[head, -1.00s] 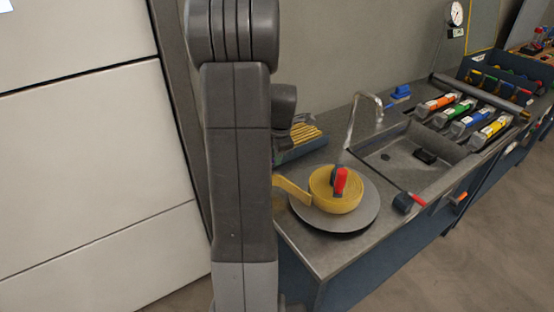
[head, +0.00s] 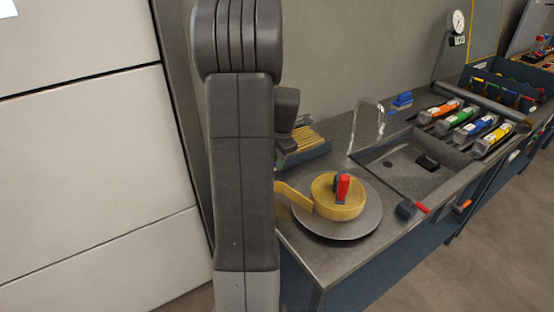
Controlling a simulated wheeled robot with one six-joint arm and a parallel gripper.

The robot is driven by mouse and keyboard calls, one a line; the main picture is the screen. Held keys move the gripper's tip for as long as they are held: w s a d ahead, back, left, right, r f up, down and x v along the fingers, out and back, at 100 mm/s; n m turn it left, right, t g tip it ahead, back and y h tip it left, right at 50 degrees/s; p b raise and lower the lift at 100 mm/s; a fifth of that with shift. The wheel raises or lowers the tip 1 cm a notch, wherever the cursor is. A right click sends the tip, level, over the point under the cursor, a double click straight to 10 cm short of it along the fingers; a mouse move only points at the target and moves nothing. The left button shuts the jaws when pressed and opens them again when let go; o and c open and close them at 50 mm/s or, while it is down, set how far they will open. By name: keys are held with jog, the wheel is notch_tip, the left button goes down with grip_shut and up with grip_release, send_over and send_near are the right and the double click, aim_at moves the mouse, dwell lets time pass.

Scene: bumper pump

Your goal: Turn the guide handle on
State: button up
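A round grey plate (head: 370,222) lies at the near left end of the metal counter. A yellow drum (head: 350,208) sits on it, with a yellow strip (head: 293,199) running off to the left. A red handle (head: 343,186) with a dark part beside it stands upright on the drum. Another small red lever (head: 422,208) sticks out of a dark block (head: 405,208) at the sink's near corner. I cannot tell which of these is the guide handle. My arm stands in front at the left of the counter.
A sink (head: 400,164) with a thin tap (head: 352,130) is set in the counter (head: 315,252). Several colored tools (head: 475,128) lie beyond it. A tray of yellow sticks (head: 308,145) stands behind the drum, and a gauge (head: 457,22) at the back. Floor (head: 480,265) is free at right.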

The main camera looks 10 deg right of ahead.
jog(key=shift+o, duration=0.9)
notch_tip(320, 180, up, 14)
jog(key=s+d+b, duration=0.1)
jog(key=s, duration=0.1)
jog(key=shift+s+f, duration=0.25)
jog(key=f, duration=0.4)
jog(key=w+f, duration=0.1)
jog(key=f, duration=0.4)
jog(key=w+a+f+p, duration=0.1)
jog(key=f, duration=0.3)
jog(key=shift+w+f, duration=0.2)
jog(key=shift+f, duration=0.1)
